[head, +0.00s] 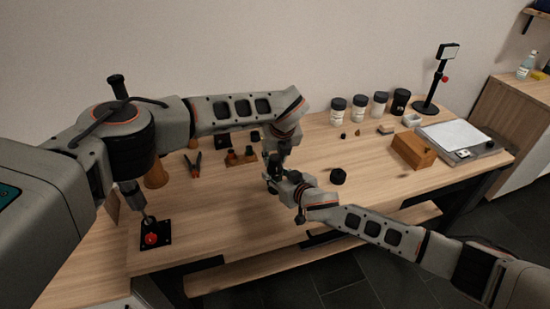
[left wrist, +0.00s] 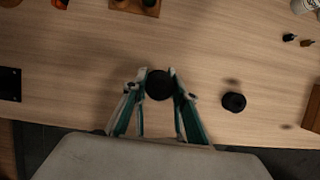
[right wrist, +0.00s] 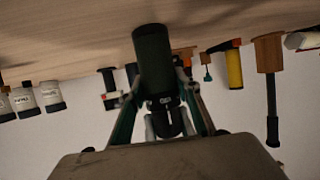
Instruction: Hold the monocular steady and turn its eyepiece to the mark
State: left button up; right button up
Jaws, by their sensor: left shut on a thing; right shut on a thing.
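The monocular (right wrist: 153,60) is a dark green and black tube in the right wrist view, which shows the scene upside down. My right gripper (right wrist: 160,98) is shut on its body from the side. My left gripper (left wrist: 160,88) comes from above and is shut around its upper, eyepiece end (left wrist: 160,84), seen as a dark disc in the left wrist view. In the head view both grippers meet at mid-table, left (head: 275,163) above right (head: 274,184), mostly hiding the monocular. I cannot make out the mark, nor whether the monocular touches the table.
A round black piece (head: 337,177) lies right of the grippers on the wooden table (head: 225,225). A wooden block (head: 413,150), a grey scale-like tray (head: 455,138) and several jars (head: 359,108) stand further right. Pliers (head: 193,164) and a red-button plate (head: 152,239) are left.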

pick_arm(q)
jog(key=shift+n, duration=0.4)
jog(key=o, duration=1.1)
jog(key=v, duration=1.2)
jog(key=shift+d, duration=0.2)
pick_arm(e)
jog(key=o, duration=1.4)
